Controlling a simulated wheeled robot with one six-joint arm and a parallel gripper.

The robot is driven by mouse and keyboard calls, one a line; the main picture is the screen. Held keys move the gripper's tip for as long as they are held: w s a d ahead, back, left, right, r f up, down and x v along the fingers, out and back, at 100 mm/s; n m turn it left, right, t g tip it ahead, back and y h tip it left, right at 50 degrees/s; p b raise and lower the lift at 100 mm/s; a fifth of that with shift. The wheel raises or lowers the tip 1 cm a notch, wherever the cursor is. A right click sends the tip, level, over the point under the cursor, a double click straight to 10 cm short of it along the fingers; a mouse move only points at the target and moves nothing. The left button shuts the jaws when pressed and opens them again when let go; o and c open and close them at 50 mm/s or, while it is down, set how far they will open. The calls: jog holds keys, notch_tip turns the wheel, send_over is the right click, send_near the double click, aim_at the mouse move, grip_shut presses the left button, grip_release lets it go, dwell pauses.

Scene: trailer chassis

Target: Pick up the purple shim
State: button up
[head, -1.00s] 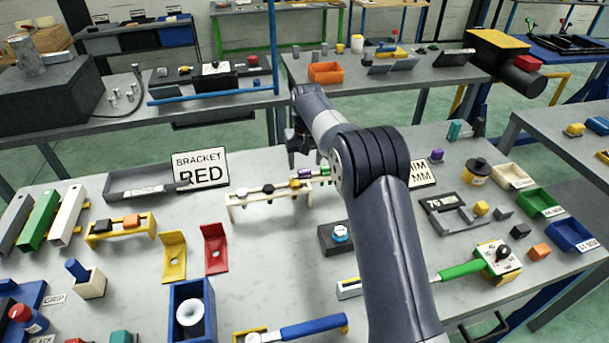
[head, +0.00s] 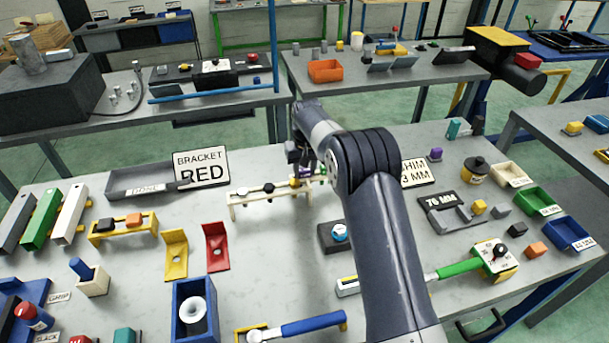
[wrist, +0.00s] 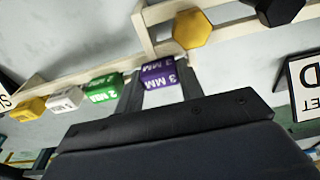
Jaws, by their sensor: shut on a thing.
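The purple shim, marked 3 MM (wrist: 158,74), sits between the two fingers of my gripper (wrist: 160,90) in the wrist view. The fingers are shut on it. It is at the pale rack (wrist: 105,67), in line with a green shim (wrist: 103,88), a white shim (wrist: 64,99) and a yellow shim (wrist: 28,109). I cannot tell whether it is clear of the rack. In the head view my gripper (head: 303,160) is at the right part of the rack (head: 262,200), and my arm hides much of that area.
A yellow hex piece (wrist: 191,29) and a black one stand on the rack beside the purple shim. A BRACKET RED sign (head: 201,168) stands behind the rack's left end. A SHIM 3 MM sign (head: 415,172) and another purple block (head: 435,154) are right of my arm.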

jog(key=shift+c, duration=1.4)
jog(key=shift+r, duration=0.15)
